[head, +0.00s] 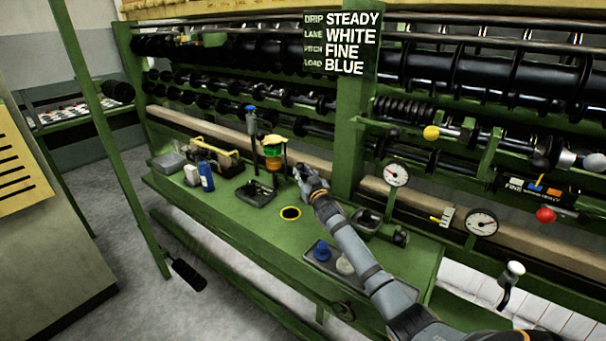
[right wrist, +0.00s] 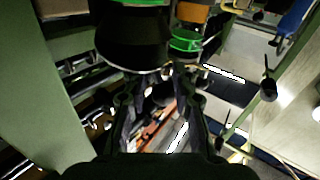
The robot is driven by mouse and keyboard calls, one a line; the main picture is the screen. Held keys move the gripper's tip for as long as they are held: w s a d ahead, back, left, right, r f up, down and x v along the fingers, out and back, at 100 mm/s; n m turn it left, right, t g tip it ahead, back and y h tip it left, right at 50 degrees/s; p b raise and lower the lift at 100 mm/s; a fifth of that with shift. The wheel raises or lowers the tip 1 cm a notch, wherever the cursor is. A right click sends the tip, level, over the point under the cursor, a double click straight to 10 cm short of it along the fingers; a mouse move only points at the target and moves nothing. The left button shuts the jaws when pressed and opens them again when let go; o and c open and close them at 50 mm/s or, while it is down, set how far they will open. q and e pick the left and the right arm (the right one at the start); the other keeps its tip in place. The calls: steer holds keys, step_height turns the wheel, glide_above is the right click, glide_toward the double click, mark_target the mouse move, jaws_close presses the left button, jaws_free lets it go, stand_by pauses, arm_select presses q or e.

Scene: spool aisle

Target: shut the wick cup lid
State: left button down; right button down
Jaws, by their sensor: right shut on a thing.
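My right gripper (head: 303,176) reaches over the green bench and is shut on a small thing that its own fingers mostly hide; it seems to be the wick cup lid. In the right wrist view the fingers (right wrist: 165,92) come close together just below a dark, green-edged cylinder (right wrist: 133,42). I cannot tell whether that cylinder is the cup. An amber vessel with a green top (head: 272,152) stands left of the gripper, apart from it; its green ring (right wrist: 186,40) shows in the right wrist view. The lid's angle is hidden. My left gripper is not in view.
A blue bottle (head: 206,176) stands to the left. A tray with blue and white pieces (head: 322,252) sits near the front. A green post (head: 353,120) rises behind the gripper.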

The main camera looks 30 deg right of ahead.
steer(key=shift+s+f, duration=0.1)
steer(key=shift+f, duration=0.8)
steer(key=c, duration=1.5)
jaws_free()
steer(key=shift+o, duration=1.2)
steer(key=shift+a+r, duration=0.1)
steer(key=shift+a, duration=0.1)
steer(key=shift+d+r, duration=0.25)
steer(key=shift+r, duration=0.1)
steer(key=shift+f, duration=0.15)
